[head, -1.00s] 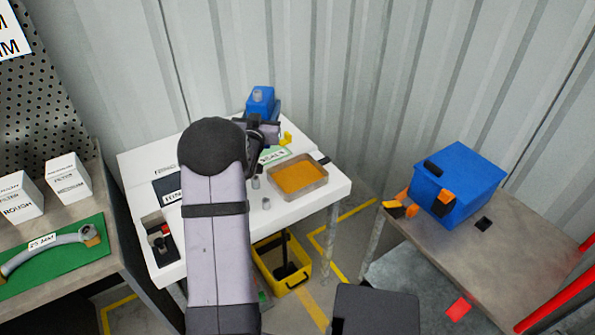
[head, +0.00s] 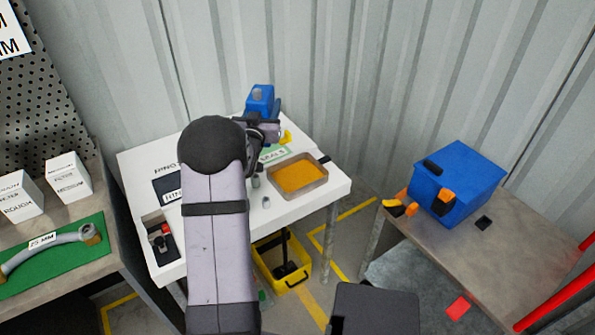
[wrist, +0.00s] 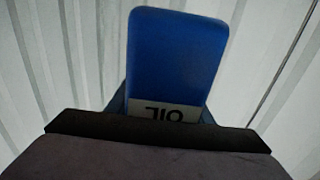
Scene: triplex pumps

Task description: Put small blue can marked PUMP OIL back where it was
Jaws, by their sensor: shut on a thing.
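The small blue can (head: 261,95) is at the back of the white table, against the corrugated wall in the picture. In the wrist view the blue can (wrist: 176,60) fills the middle, with part of a white label reading OIL upside down. My gripper (head: 268,127) is shut on the can; my own arm hides part of the grip in the head view. The can's base is hidden, so I cannot tell whether it touches the table.
The white table (head: 325,196) holds an orange-filled tray (head: 298,177), small grey cylinders and a green label marked SEALS (head: 272,153). A yellow bin (head: 292,275) stands below. A blue box (head: 460,180) sits on the right-hand bench. Filter boxes (head: 68,180) stand at left.

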